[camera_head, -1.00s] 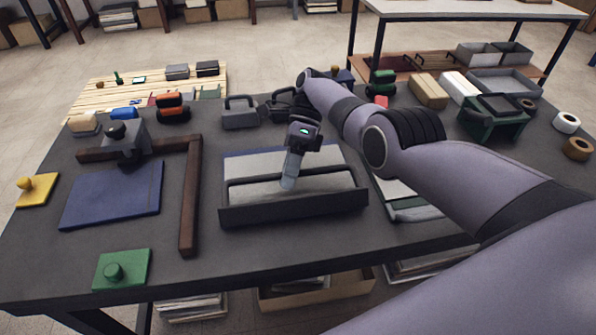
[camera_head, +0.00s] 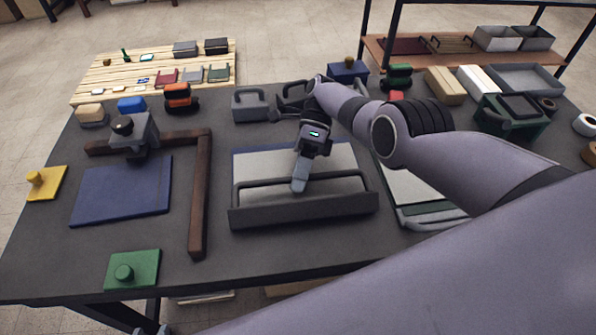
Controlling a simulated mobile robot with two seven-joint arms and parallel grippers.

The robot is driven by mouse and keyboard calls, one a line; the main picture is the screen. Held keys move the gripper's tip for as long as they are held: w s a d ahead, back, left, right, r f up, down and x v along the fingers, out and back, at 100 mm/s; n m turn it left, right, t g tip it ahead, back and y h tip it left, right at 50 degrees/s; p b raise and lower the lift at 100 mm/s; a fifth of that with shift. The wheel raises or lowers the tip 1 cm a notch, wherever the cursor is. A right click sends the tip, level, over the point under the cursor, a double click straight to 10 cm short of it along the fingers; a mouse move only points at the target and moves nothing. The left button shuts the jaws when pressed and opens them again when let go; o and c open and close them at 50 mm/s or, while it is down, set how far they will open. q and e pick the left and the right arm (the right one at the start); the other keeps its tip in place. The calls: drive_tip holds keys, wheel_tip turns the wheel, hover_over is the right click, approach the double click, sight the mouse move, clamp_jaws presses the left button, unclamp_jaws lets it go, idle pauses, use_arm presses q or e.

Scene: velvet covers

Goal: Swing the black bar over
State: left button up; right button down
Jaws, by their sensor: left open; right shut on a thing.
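The black bar (camera_head: 303,211) is a long dark strip with a thin raised rail, lying across the front of a blue board (camera_head: 236,152) with a pale grey sheet (camera_head: 262,165). My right gripper (camera_head: 299,186) comes down from behind over the sheet. It is shut on the thin rail of the black bar near its middle; the fingers hide that part of the rail. Pale tips that appear to be my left gripper (camera_head: 151,330) just show at the bottom edge, apart and away from the bar; the rest is out of view.
To the left are a brown L-shaped rail (camera_head: 200,195), a blue pad (camera_head: 122,192), a grey clamp-like block (camera_head: 135,130), and yellow (camera_head: 46,183) and green (camera_head: 132,270) knobbed plates. A grey-edged tray (camera_head: 420,190) lies right, partly under my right arm. Grey handled blocks (camera_head: 250,105) stand behind.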

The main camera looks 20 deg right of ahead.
drive_tip(key=c, duration=1.1)
unclamp_jaws()
drive_tip(key=shift+s, duration=0.1)
